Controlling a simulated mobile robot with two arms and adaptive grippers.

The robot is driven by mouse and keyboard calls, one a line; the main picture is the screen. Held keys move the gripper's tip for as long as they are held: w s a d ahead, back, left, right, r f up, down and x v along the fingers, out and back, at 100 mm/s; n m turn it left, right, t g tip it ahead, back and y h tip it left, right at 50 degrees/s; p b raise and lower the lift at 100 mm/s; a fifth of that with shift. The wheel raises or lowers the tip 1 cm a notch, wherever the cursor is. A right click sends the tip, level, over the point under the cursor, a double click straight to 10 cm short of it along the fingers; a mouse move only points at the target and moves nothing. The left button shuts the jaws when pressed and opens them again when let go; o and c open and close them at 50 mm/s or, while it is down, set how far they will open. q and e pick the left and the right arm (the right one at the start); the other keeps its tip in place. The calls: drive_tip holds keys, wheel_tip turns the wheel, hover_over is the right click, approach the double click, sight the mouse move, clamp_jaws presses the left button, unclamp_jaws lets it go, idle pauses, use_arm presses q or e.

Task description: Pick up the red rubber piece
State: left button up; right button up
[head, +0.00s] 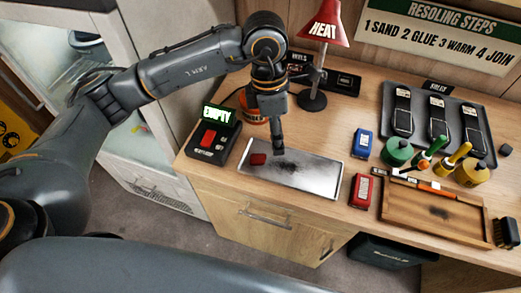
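A small dark red piece (258,158), which looks like the red rubber piece, lies at the left part of a shallow metal tray (315,182) on the wooden bench. My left gripper (279,152) points down over the tray, just right of the red piece and apart from it. Its fingers look narrow from this side, and whether they are open or shut does not show. Nothing is visible in it. A dark smudge of powder lies on the tray below and right of it. My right gripper is out of view.
A device reading EMPTY (214,135) stands left of the tray, a red HEAT lamp (324,22) behind. Blue (362,143) and red (360,190) blocks stand at right, near bottles, a wooden tray (440,228) and a rack of soles (476,103).

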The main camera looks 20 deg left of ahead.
use_arm(q)
drive_tip(key=w+a+y, duration=0.2)
drive_tip(key=a, duration=0.1)
drive_tip(key=p, duration=0.2)
hover_over(260, 158)
drive_tip(key=shift+t, duration=0.3)
drive_tip(key=f, duration=0.6)
drive_tip(key=shift+d+f, duration=0.3)
drive_tip(key=shift+f, duration=0.6)
drive_tip(key=shift+s+a+f+p, duration=0.1)
drive_tip(key=shift+f+p, duration=0.25)
drive_tip(key=shift+p, duration=0.2)
drive_tip(key=f, duration=0.1)
drive_tip(key=f+p, duration=0.1)
drive_tip(key=f, duration=0.1)
drive_tip(key=shift+a+f+p, duration=0.3)
drive_tip(key=shift+p, duration=0.1)
drive_tip(key=shift+f, duration=0.45)
drive_tip(key=c, duration=0.9)
